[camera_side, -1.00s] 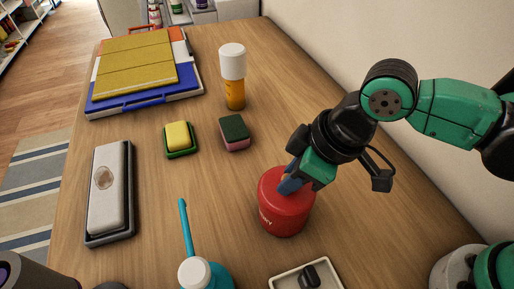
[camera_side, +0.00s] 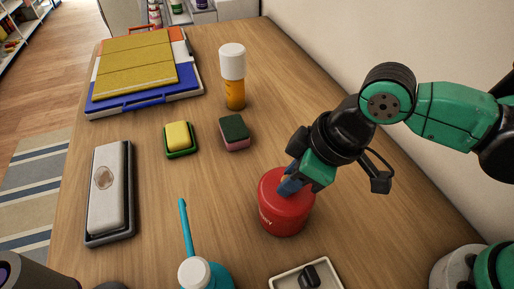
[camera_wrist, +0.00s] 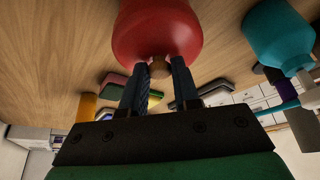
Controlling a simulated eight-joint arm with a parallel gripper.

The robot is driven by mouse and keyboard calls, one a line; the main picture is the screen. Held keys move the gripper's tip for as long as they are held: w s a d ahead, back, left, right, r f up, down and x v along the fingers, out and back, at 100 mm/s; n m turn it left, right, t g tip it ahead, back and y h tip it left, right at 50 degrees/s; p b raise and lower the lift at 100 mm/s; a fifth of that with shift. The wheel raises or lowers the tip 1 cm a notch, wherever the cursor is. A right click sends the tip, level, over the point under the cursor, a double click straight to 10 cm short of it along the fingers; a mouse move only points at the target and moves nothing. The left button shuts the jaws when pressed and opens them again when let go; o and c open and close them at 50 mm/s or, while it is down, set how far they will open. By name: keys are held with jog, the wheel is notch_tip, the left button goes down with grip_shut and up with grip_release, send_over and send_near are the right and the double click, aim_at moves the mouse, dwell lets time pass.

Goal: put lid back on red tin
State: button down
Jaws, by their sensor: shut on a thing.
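The red tin (camera_side: 285,216) stands upright on the wooden table, with pale lettering on its side. Its red lid (camera_wrist: 158,30) shows in the wrist view with a small brown knob (camera_wrist: 159,68) in the middle. My gripper (camera_side: 289,184) is at the top of the tin in the side view, tilted in from the right. In the wrist view my gripper (camera_wrist: 157,72) has its two blue fingers shut on the knob. The lid appears to be on the tin, but my fingers hide part of its top, and I cannot tell whether it sits fully down.
A teal bottle (camera_side: 222,279) and a shallow tray (camera_side: 325,266) stand near the front. A sponge (camera_side: 235,132), a yellow block in a green dish (camera_side: 179,138) and an orange bottle with a white cap (camera_side: 234,88) stand behind. The table right of the tin is clear.

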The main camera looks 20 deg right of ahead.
dwell(0.3)
jog(key=shift+c, duration=0.5)
grip_release()
jog(key=shift+r, duration=0.1)
jog(key=shift+r, duration=2.15)
grip_shut()
jog(key=shift+f, duration=1.55)
dwell(0.5)
